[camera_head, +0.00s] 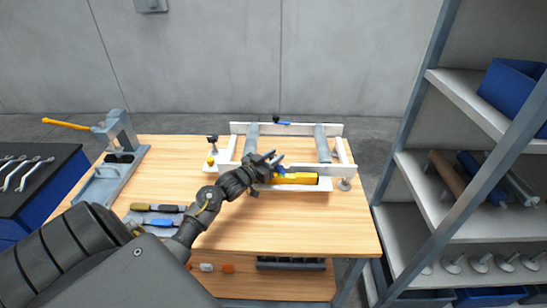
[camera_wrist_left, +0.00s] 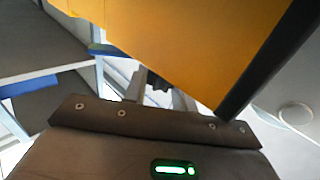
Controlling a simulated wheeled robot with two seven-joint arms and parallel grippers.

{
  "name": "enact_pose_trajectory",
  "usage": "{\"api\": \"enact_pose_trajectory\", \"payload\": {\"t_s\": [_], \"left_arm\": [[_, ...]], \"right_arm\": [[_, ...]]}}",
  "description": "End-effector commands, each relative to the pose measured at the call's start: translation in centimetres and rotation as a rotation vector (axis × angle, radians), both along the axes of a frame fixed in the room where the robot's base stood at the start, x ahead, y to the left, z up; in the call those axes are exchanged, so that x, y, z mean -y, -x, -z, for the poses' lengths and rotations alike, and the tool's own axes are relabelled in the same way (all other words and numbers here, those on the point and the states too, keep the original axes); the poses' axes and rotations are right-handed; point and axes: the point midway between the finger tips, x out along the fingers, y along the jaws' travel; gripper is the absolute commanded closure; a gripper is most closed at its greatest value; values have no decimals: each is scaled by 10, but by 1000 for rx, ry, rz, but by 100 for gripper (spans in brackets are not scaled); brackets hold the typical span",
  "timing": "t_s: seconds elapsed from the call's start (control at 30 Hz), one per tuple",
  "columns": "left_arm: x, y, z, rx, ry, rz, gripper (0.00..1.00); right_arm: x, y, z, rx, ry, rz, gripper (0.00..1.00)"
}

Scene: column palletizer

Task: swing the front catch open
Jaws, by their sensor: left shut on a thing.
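A white frame (camera_head: 293,130) with two grey rollers lies on the wooden table. A yellow block (camera_head: 297,179) sits at its front edge; a large yellow surface (camera_wrist_left: 190,40) fills the top of the left wrist view. The front catch (camera_head: 281,169) shows as a small blue piece at the yellow block's left end. My left gripper (camera_head: 272,161) is at this catch, shut on it, though the arm and yellow block hide most of the contact. A similar blue catch with a dark knob (camera_head: 280,121) is on the frame's back rail. My right gripper is not in view.
A grey press with a yellow lever (camera_head: 66,125) stands at the table's left. Yellow and blue handled tools (camera_head: 155,221) lie front left. A shelf rack (camera_head: 460,120) with rollers and blue bins stands right. The table's front right (camera_head: 330,230) is clear.

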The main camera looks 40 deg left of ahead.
Motion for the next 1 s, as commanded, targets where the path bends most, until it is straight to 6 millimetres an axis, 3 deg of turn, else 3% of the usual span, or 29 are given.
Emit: {"api": "enact_pose_trajectory", "payload": {"t_s": [0.07,0.1,0.27,0.63,1.0], "left_arm": [[0,0,0,0,0,-1,96],[0,0,0,0,0,-1,72],[0,0,0,1,0,-1,53],[0,8,1,1,-1,-1,53],[-4,77,3,-1,-3,-1,53]], "right_arm": [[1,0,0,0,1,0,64],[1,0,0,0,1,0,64],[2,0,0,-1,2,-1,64],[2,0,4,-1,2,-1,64],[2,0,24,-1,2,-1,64]]}}
